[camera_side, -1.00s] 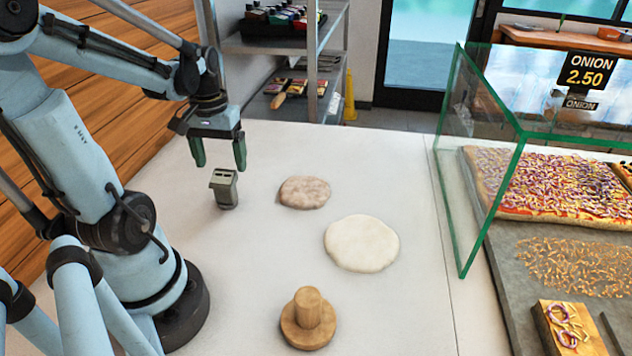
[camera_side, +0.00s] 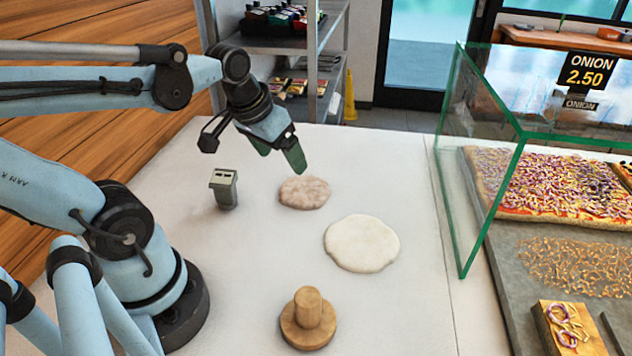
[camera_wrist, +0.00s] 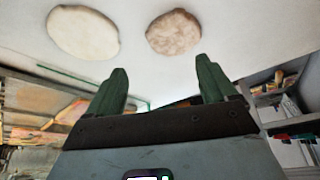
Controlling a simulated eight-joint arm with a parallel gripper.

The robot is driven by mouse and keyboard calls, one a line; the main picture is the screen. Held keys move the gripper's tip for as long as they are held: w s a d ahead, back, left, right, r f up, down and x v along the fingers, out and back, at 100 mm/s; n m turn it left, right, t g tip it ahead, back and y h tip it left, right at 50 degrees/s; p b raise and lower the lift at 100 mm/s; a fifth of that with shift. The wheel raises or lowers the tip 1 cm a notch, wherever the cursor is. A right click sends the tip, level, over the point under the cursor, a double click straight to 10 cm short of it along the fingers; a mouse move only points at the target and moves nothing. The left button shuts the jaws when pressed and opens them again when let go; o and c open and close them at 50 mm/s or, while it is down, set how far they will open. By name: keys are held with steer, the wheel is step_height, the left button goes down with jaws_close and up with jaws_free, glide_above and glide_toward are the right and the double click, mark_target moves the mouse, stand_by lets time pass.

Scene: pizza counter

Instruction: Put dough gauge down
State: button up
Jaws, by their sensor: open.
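The dough gauge, which I take to be the small grey-green block-like device (camera_side: 224,188), stands upright on the white counter at the left in the side view. My gripper (camera_side: 282,156) is open and empty, above and to the right of the device, near the brownish dough disc (camera_side: 304,192). In the wrist view my gripper (camera_wrist: 160,88) shows two green fingers spread apart with nothing between them. The device is not visible in the wrist view.
A pale dough round (camera_side: 361,243) and a wooden press (camera_side: 308,319) lie on the counter (camera_side: 400,180). The brownish disc (camera_wrist: 173,31) and pale round (camera_wrist: 83,32) show in the wrist view. A glass case (camera_side: 470,180) with pizza stands at right; shelves (camera_side: 270,45) stand behind.

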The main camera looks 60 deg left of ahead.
steer(key=w+d+m+t+h, duration=0.1)
steer(key=d+m+t, duration=0.1)
steer(key=d, duration=0.5)
steer(key=shift+w+m+t, duration=0.2)
steer(key=shift+m+t, duration=0.1)
steer(key=shift+m, duration=0.2)
